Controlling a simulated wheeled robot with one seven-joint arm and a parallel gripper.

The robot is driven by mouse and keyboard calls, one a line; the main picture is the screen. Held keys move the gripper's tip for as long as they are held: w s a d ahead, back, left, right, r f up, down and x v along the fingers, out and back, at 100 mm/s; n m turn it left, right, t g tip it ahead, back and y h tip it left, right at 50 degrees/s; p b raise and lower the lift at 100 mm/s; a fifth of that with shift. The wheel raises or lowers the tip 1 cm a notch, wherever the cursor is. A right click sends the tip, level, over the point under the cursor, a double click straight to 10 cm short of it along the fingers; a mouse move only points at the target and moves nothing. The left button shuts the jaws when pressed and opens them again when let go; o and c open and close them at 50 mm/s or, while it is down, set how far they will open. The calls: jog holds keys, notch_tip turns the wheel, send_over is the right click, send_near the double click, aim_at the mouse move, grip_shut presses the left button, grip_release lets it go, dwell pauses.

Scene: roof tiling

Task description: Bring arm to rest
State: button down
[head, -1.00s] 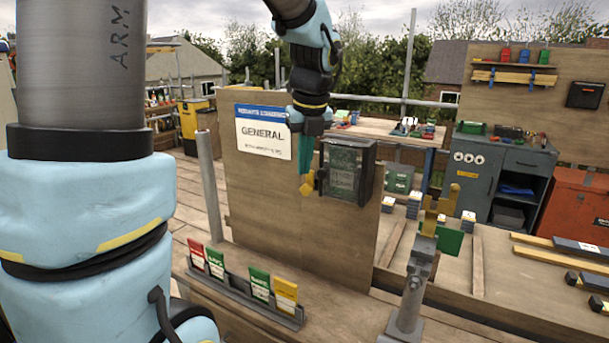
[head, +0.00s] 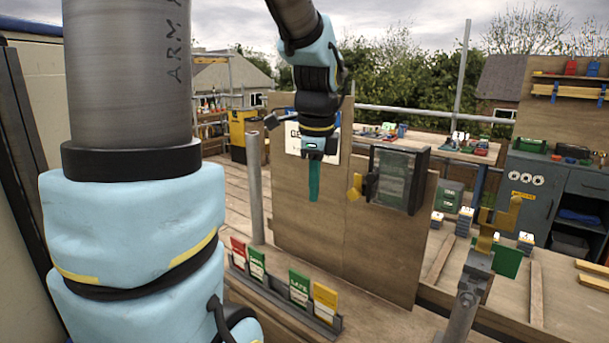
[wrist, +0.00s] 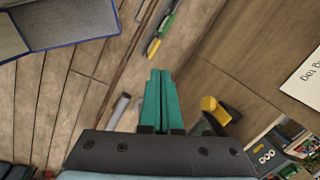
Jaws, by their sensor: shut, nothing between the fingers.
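My gripper (head: 314,182) hangs pointing down in front of the plywood board, its teal fingers pressed together with nothing between them. In the wrist view the two teal fingers (wrist: 160,100) lie side by side, shut and empty. My arm reaches in from the top of the head view. The gripper is left of the dark box (head: 399,178) with its yellow handle (head: 355,187) and apart from it. The handle also shows in the wrist view (wrist: 215,109), right of the fingers.
The plywood board (head: 385,250) stands behind my gripper, with a partly hidden sign (head: 332,148). A rack (head: 285,308) of red, green and yellow cards sits below. A grey post (head: 254,190) stands left. A metal stand with a yellow top (head: 470,290) is at right.

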jog(key=s+a+f+n, duration=0.3)
jog(key=f+n, duration=0.3)
jog(key=n, duration=0.3)
jog(key=s+a+f+n+b, duration=0.1)
jog(key=s+a+f+n, duration=0.3)
jog(key=n, duration=0.6)
notch_tip(320, 180, down, 2)
jog(key=shift+a+f+n, duration=0.2)
jog(key=shift+a+n, duration=0.1)
jog(key=shift+a, duration=0.85)
